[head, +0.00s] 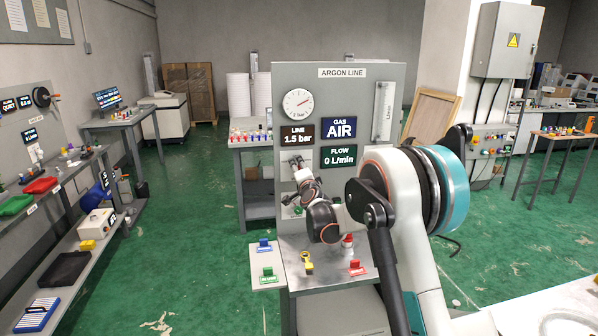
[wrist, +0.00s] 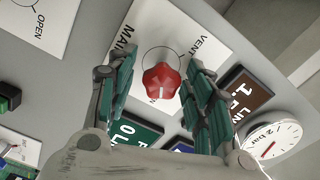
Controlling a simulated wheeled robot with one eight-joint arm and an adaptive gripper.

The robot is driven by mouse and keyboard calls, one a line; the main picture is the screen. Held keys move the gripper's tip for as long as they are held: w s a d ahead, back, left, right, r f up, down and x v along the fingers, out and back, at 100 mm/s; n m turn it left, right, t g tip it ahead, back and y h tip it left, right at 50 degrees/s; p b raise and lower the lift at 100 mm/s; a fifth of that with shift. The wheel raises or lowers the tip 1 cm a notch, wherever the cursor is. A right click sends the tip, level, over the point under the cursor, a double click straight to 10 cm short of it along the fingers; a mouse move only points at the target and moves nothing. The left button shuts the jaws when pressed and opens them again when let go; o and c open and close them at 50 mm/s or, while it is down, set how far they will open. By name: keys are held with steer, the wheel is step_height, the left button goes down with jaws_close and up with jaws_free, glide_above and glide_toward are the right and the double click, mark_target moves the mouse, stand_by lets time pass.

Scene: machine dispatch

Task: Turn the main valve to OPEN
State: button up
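The main valve is a red knob (wrist: 161,82) on a white plate (wrist: 150,28) on the grey panel. The plate's visible lettering reads "MAIN" and "VENT", and a thin circle runs around the knob. A pale pointer mark shows on the knob's lower part in the wrist view. My gripper (wrist: 158,72) is open, with one finger on each side of the knob and visible gaps on both sides. In the head view my gripper (head: 298,163) is in front of the panel (head: 340,78), below the gauge; the knob is hidden there.
The panel has a gauge (head: 298,102) and displays reading "LINE 1.5 bar", "GAS AIR" and "FLOW 0 L/min" (head: 339,157). Another white plate marked "OPEN" (wrist: 42,28) is beside the main plate. Below, a shelf (head: 325,280) holds a yellow item (head: 306,262) and a red one (head: 356,268).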

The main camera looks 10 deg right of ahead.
steer(key=s, duration=1.2)
steer(key=s+a+r+n+g+y, duration=0.1)
steer(key=s+r+n+g, duration=0.15)
steer(key=s, duration=0.45)
steer(key=s+a+r+n+g+y+b, duration=0.1)
steer(key=s+a+n, duration=0.15)
steer(key=s, duration=0.45)
steer(key=s+a+r+n+g+y, duration=0.1)
steer(key=s+n+g, duration=0.15)
steer(key=s, duration=0.45)
steer(key=s+d+f+n+g+h, duration=0.1)
steer(key=s+f+n, duration=0.1)
steer(key=s, duration=0.7)
steer(key=s+d+f+n+g+h+b, duration=0.1)
steer(key=s+d+f+n+g, duration=0.1)
steer(key=s+f, duration=0.3)
steer(key=s+d+f+n+g+h, duration=0.1)
steer(key=s+f+n+g, duration=0.1)
steer(key=s, duration=1.2)
steer(key=shift+d+f, duration=0.15)
steer(key=shift+f, duration=0.75)
